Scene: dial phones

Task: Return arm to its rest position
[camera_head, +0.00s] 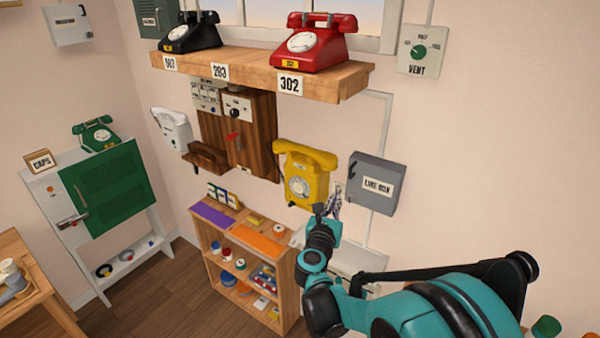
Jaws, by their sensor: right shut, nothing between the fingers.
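My right arm comes in from the lower right, teal and black. Its gripper (335,203) is raised in front of the wall, between the yellow wall phone and the grey line box, and is shut with nothing in it. The yellow phone (306,174) hangs on the wall just left of the gripper, with its handset on top. The grey line box (376,184) is just right of the gripper. I cannot tell whether the gripper touches either. My left gripper is not in view.
A wooden shelf (340,85) above holds a red phone (314,42) and a black phone (190,33). A small wooden bookcase (287,265) stands below. A green cabinet (104,187) with a green phone (95,134) is at left. The wall at right is mostly bare.

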